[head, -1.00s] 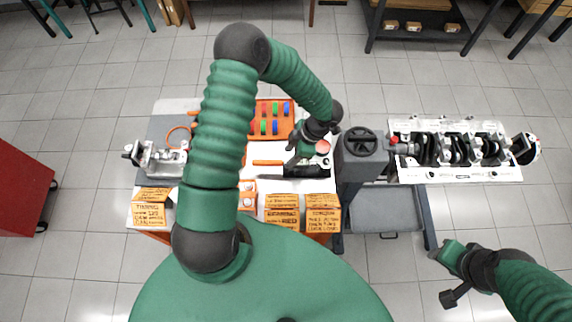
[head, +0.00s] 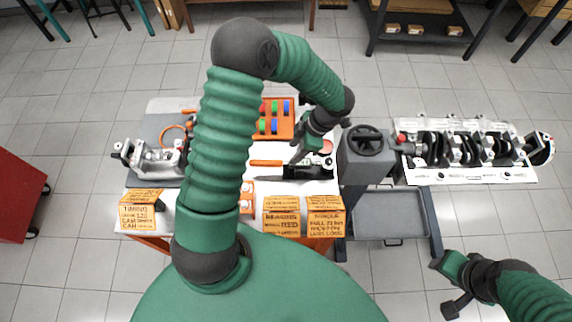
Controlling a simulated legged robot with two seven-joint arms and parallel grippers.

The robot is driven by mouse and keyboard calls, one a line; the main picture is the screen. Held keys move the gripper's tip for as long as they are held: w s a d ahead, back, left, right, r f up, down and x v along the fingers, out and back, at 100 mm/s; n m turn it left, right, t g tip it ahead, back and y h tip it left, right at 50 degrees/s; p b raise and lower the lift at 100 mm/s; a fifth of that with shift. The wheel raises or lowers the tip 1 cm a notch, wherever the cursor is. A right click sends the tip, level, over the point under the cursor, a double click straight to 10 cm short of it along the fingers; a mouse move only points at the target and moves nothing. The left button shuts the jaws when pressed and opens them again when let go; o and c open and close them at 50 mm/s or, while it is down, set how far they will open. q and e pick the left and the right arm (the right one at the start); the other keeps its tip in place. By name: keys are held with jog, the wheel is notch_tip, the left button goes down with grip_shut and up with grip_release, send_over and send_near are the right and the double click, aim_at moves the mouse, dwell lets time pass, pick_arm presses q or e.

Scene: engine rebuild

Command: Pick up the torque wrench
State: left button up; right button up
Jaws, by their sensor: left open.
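The torque wrench appears to be the long tool with an orange handle (head: 266,163) lying on the white table. Its silver head end seems to show just right of my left gripper, and its middle is partly hidden. My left gripper (head: 298,158) is open, pointing down over the tool to the right of the orange handle. I cannot tell whether its fingers touch the tool. A dark shape just below the fingers is unclear. My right gripper (head: 447,263) is at the lower right, over the floor, away from the table. Its jaws are too small to read.
An orange tray (head: 288,132) with coloured pieces lies behind the gripper. Labelled boxes (head: 325,217) line the table's front edge. A grey stand (head: 364,165) with a black handwheel is close on the right, bearing an engine block (head: 455,176). A metal part (head: 155,163) sits left.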

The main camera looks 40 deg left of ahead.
aim_at(281, 161)
pick_arm(q)
jog(key=x, duration=0.5)
jog(key=shift+s+a+f, duration=0.1)
jog(key=shift+a+f, duration=0.1)
jog(key=shift+f, duration=0.05)
jog(key=x, duration=0.5)
jog(key=shift+s+a, duration=0.15)
jog(key=shift+a, duration=0.2)
grip_shut()
dwell(0.5)
